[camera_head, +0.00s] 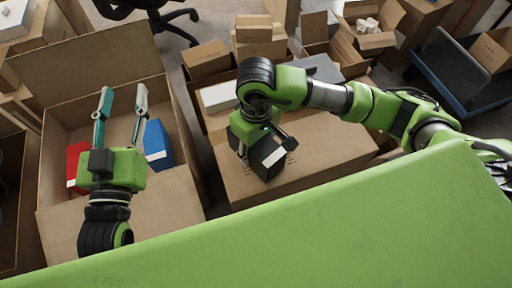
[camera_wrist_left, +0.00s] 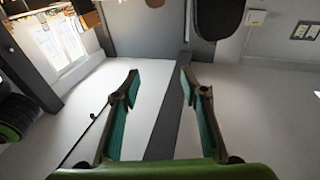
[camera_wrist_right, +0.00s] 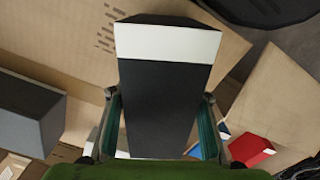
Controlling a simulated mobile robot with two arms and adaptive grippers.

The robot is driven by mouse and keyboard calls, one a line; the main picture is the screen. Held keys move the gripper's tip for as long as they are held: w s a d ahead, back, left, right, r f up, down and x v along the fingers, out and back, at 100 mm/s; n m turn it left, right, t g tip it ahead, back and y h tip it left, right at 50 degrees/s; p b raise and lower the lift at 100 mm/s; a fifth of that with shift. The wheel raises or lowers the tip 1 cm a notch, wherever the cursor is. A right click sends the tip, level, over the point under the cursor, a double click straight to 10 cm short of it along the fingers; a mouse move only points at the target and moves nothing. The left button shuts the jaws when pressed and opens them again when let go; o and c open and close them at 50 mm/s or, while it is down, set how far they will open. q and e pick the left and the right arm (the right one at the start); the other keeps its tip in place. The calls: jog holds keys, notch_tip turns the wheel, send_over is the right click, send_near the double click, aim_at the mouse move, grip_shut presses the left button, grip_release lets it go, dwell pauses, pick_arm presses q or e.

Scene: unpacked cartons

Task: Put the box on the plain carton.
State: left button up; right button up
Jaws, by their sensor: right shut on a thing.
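A black box with a white band (camera_head: 270,163) is held by my right gripper (camera_head: 264,144) over the large closed carton (camera_head: 320,158). In the right wrist view the black box (camera_wrist_right: 160,95) sits between both fingers, its white band toward the far end. Whether its underside touches the carton I cannot tell. The carton's brown top bears small dark print marks, also seen in the right wrist view (camera_wrist_right: 60,30). My left gripper (camera_head: 124,92) is open and empty above an open carton; its spread fingers also show in the left wrist view (camera_wrist_left: 160,75).
The open carton (camera_head: 185,200) at left holds a red box (camera_head: 77,160) and a blue box (camera_head: 156,140). A blue cart (camera_head: 450,75) stands at back right.

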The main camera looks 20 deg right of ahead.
pick_arm(q)
jog(key=shift+r, duration=0.35)
pick_arm(e)
jog(key=o, duration=1.5)
jog(key=shift+f, duration=0.1)
pick_arm(q)
jog(key=shift+s+r+t, duration=0.1)
jog(key=shift+r+t, duration=0.3)
jog(key=shift+f, duration=0.1)
pick_arm(e)
notch_tip(320, 180, up, 6)
jog(key=shift+f+p, duration=0.1)
jog(key=shift+p, duration=0.7)
pick_arm(q)
jog(key=s+a+f+g+y, duration=0.1)
jog(key=s+f+g, duration=0.1)
jog(key=f+g, duration=0.2)
jog(key=s+a+f+g+y+p, duration=0.1)
jog(key=f+g, duration=0.3)
jog(key=f, duration=0.7)
jog(key=shift+s+a, duration=0.5)
jog(key=shift+s, duration=0.1)
pick_arm(e)
notch_tip(320, 180, up, 6)
jog(key=shift+r, duration=0.25)
